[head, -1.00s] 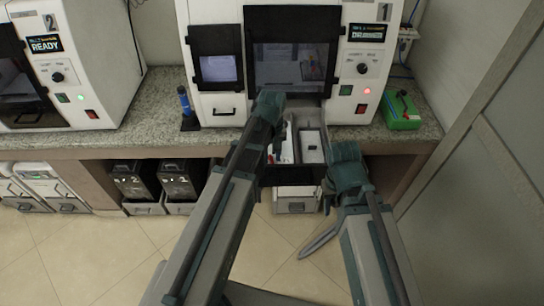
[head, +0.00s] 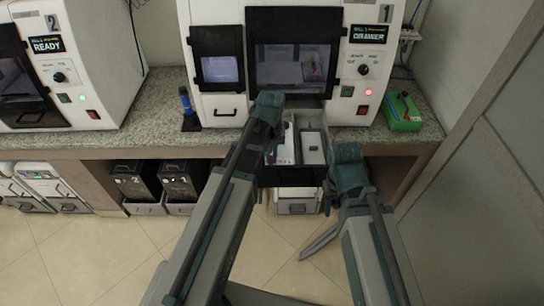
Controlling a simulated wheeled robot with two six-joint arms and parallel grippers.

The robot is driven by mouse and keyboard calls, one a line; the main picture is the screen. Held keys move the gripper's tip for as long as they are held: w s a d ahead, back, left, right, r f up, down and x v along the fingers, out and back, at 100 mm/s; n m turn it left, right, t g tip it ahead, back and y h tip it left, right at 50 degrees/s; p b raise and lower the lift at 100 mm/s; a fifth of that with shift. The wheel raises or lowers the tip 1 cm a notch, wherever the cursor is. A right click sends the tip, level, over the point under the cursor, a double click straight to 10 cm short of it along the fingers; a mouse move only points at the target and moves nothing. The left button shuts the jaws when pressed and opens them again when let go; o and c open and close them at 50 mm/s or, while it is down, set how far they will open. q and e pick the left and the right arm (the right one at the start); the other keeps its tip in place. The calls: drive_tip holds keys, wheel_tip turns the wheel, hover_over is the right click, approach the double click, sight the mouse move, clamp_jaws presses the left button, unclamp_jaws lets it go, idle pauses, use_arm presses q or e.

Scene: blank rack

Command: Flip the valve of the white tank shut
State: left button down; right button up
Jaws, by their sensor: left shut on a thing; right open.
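A white unit (head: 297,194) with a grey front stands low under the counter, partly hidden behind my arms and the open drawer. Other white units (head: 42,178) with dark handles stand under the counter at the far left. I cannot tell which is the white tank, and I make out no valve. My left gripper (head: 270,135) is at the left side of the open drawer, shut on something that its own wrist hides. My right gripper (head: 336,190) is open at the right of the drawer, with its fingers largely hidden by its wrist.
An open drawer (head: 313,146) with a white item and a grey lidded compartment juts from white machine 1 (head: 345,70). Machine 2 (head: 85,55) stands at left. Black tanks (head: 180,178) stand under the counter. A blue bottle (head: 186,105) and green box (head: 403,112) are on the counter.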

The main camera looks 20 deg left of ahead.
sight(271, 161)
use_arm(q)
drive_tip(key=c, duration=0.9)
unclamp_jaws()
drive_tip(key=shift+r, duration=0.1)
wheel_tip(271, 161, up, 14)
drive_tip(key=p, duration=1.4)
drive_tip(key=shift+f, duration=0.2)
drive_tip(key=s+d+f+m+b, duration=0.2)
drive_tip(key=s+d+f+b, duration=0.1)
drive_tip(key=s, duration=0.1)
drive_tip(key=s+d+f+m+b, duration=0.2)
drive_tip(key=s+d+f+b, duration=0.1)
drive_tip(key=s+d, duration=0.1)
drive_tip(key=s+d+f+m+y+b, duration=0.1)
drive_tip(key=s+d+f+m+b, duration=0.1)
drive_tip(key=s, duration=0.3)
drive_tip(key=shift+s+d+f+m+b, duration=0.2)
drive_tip(key=shift+d+f+b, duration=0.15)
drive_tip(key=shift+d, duration=0.1)
drive_tip(key=shift+s+d+f+m+b, duration=0.15)
drive_tip(key=shift+d+f+m+b, duration=0.05)
drive_tip(key=shift+d+b, duration=0.2)
